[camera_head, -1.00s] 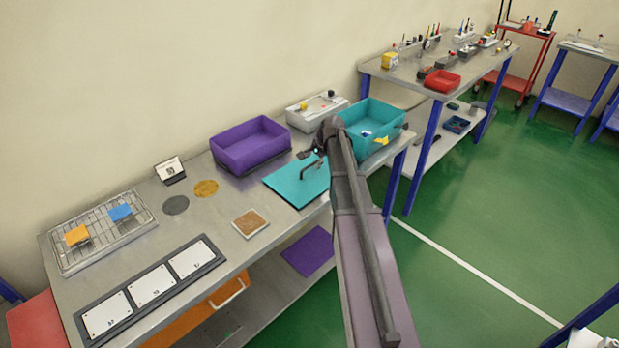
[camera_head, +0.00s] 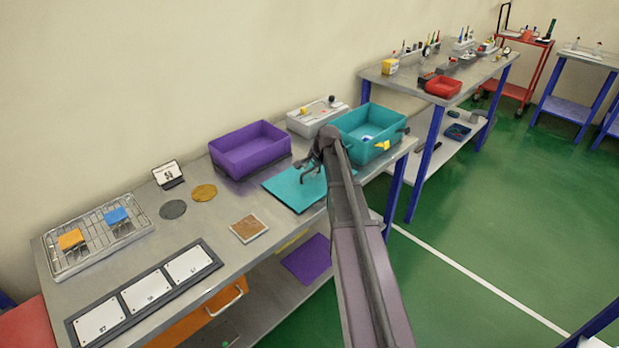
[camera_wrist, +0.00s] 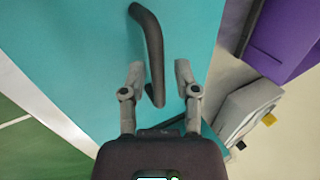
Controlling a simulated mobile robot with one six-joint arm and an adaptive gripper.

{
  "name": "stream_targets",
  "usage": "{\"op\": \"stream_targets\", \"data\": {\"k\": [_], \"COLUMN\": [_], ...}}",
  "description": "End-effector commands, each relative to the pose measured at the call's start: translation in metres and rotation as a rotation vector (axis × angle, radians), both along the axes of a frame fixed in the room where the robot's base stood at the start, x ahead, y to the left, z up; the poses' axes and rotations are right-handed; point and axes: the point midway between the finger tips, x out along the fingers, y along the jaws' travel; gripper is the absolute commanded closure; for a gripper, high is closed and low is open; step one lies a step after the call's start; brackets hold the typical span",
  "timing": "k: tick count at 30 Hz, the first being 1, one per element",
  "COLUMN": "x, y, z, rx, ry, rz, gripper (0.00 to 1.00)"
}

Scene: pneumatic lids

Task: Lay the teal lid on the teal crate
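The teal lid (camera_head: 291,188) lies flat on the workbench, in front of the purple crate. It fills much of the wrist view (camera_wrist: 85,45), with its dark bar handle (camera_wrist: 152,50) standing up from it. My gripper (camera_wrist: 158,75) is open, with one finger on each side of the handle's near end and gaps to both. In the head view my gripper (camera_head: 312,170) is over the lid, and my arm hides part of it. The teal crate (camera_head: 384,152) stands open to the right, at the bench's end, with a yellow tag and small items inside.
A brown tile (camera_head: 248,228) lies left of the lid. A purple sheet (camera_head: 308,259) lies on the lower shelf. Bare bench shows around the round discs (camera_head: 204,192).

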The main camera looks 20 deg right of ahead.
Motion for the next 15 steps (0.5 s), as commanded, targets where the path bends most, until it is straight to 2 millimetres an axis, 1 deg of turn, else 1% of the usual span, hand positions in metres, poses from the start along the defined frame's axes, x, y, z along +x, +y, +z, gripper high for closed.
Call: {"op": "stream_targets", "data": {"k": [1,2,3,10,15], "x": [0.0000,0.0000,0.0000,-0.0003,-0.0003], "y": [0.0000,0.0000,0.0000,-0.0007,-0.0007], "z": [0.0000,0.0000,0.0000,0.0005,0.0052], "rx": [0.000,0.000,0.000,0.000,0.000], "ry": [0.000,0.000,0.000,0.000,0.000], "rz": [0.000,0.000,0.000,-0.001,-0.001], "gripper": [0.87,0.96,1.00,1.00,1.00]}}
